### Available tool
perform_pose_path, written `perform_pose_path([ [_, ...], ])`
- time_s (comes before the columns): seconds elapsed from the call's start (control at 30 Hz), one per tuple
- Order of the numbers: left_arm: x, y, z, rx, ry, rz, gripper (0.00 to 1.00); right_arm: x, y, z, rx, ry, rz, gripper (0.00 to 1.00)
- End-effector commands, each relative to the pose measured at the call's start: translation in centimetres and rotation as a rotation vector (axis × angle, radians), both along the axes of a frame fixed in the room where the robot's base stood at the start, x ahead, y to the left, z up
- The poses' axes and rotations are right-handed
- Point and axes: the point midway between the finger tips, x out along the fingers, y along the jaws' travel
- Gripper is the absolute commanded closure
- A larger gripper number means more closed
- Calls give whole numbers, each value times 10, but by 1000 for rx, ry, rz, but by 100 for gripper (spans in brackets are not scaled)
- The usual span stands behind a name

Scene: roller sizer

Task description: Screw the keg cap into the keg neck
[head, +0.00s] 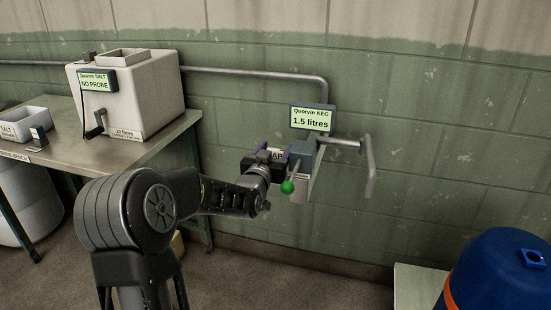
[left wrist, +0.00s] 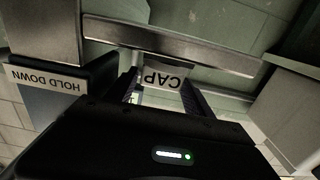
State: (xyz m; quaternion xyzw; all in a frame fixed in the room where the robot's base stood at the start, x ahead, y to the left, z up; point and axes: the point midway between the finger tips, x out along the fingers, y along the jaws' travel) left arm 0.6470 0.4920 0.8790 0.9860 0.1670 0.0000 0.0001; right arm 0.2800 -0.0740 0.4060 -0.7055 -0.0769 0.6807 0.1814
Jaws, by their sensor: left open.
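A blue keg (head: 490,285) with an orange band stands at the lower right of the head view. A small blue square fitting with a dark opening, apparently its neck (head: 533,258), is on top. My left gripper (head: 272,160) is open at the wall-mounted keg dispenser (head: 303,170), far to the left of the keg. In the left wrist view its fingers (left wrist: 163,92) stand on either side of a white CAP label (left wrist: 163,78). I cannot make out the keg cap itself. My right gripper is not in view.
A green-knobbed lever (head: 288,187) and a grey pipe handle (head: 369,165) stick out near my left gripper. A display (head: 311,119) above reads 1.5 litres. A HOLD DOWN label (left wrist: 45,79) is beside the gripper. A bench (head: 150,145) with a salt hopper (head: 150,90) stands left.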

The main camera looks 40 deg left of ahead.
Motion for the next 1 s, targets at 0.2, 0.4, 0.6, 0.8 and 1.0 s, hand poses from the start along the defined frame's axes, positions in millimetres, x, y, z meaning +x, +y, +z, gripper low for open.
perform_pose_path([
  [0.2,0,0,0,0,0,0,49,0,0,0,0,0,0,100],
  [0.4,0,0,0,0,0,0,65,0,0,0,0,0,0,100],
  [0.6,0,0,0,0,0,0,82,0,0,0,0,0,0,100],
  [0.8,0,0,0,0,0,0,91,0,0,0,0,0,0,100],
  [1.0,0,0,4,0,-1,0,91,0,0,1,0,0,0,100],
])
